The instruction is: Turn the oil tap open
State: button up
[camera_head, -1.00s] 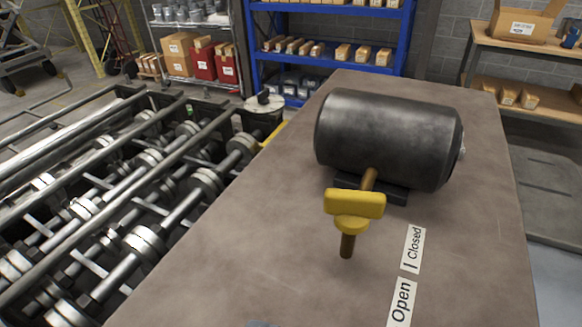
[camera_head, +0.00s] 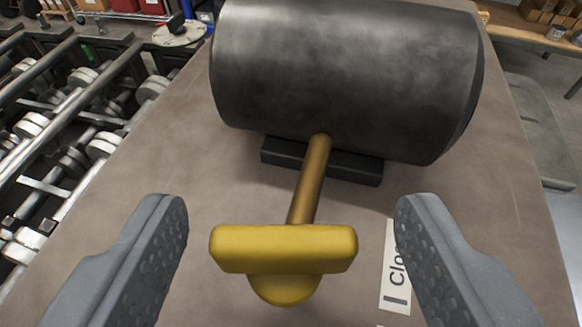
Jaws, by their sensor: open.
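The oil tap's yellow handle (camera_head: 284,248) is a bar lying crosswise in the picture, at the lower middle. It sits on a brown pipe (camera_head: 311,180) that comes out of a dark metal tank (camera_head: 345,75). My gripper (camera_head: 290,225) is open, one grey finger on each side of the handle, with a gap on both sides. A white label (camera_head: 397,270) lies on the table right of the handle; its word is partly hidden by my right finger.
The tank rests on a black base (camera_head: 352,166) on a brown table (camera_head: 215,190). A roller machine with metal shafts (camera_head: 50,135) stands to the left. A wooden shelf (camera_head: 540,35) is at the upper right. The tabletop around the tap is otherwise clear.

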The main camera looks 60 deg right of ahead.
jog(key=shift+w+d+f, duration=0.25)
jog(key=shift+f, duration=0.05)
jog(key=shift+r, duration=0.1)
jog(key=shift+s, duration=0.1)
jog(key=shift+c, duration=0.3)
jog(key=shift+f, duration=0.2)
jog(key=c, duration=0.9)
jog(key=shift+f, duration=0.1)
jog(key=shift+a, duration=0.15)
